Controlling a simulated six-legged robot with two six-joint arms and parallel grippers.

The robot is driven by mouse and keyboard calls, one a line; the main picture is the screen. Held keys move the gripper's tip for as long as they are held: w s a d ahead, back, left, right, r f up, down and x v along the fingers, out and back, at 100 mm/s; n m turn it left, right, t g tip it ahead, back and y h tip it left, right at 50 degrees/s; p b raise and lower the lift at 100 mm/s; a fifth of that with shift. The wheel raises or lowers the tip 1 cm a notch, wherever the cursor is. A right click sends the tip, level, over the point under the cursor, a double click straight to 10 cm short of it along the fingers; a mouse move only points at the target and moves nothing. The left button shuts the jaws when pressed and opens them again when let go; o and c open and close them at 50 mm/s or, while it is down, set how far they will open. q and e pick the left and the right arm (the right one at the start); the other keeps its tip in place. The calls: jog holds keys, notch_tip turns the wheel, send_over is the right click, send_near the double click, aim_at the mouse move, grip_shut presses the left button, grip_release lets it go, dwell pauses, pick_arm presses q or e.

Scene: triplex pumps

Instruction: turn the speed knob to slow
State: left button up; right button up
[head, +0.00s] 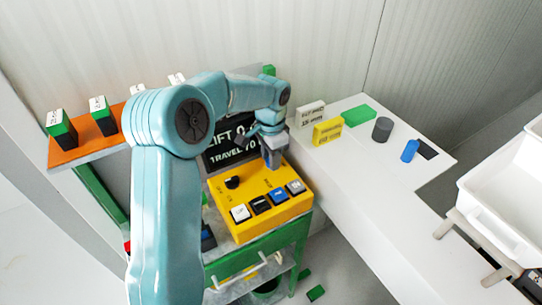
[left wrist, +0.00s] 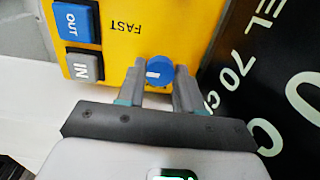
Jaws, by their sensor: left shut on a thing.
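The speed knob (left wrist: 161,70) is a round blue knob with a white mark, on a yellow control box (head: 250,230). In the left wrist view, the mark lies left of the knob's middle, and an upside-down FAST label (left wrist: 125,27) is printed up and left of it. My left gripper (left wrist: 159,82) has a finger on each side of the knob and is shut on it. In the head view my left gripper (head: 272,160) reaches down onto the box's back right part and hides the knob. The SLOW label cannot be made out. My right gripper is not in view.
The box also carries a black knob (head: 232,182) and several push buttons. A black display (head: 225,155) stands behind it, partly hidden by my arm. A white counter (head: 375,185) with small blocks and cylinders is at right. White bins (head: 510,205) stand farther right.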

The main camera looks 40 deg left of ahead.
pick_arm(q)
jog(key=n+b, duration=0.1)
jog(key=n, duration=0.3)
jog(key=shift+n, duration=0.3)
jog(key=n+b, duration=0.1)
jog(key=n, duration=0.3)
jog(key=shift+w+n, duration=0.1)
jog(key=shift+n, duration=0.2)
jog(key=n, duration=0.4)
jog(key=shift+r+b, duration=0.1)
jog(key=shift+b, duration=0.2)
jog(key=shift+a+n, duration=0.1)
jog(key=shift+n, duration=2.2)
jog(key=shift+b, duration=0.3)
jog(key=o, duration=1)
jog(key=shift+o, duration=0.2)
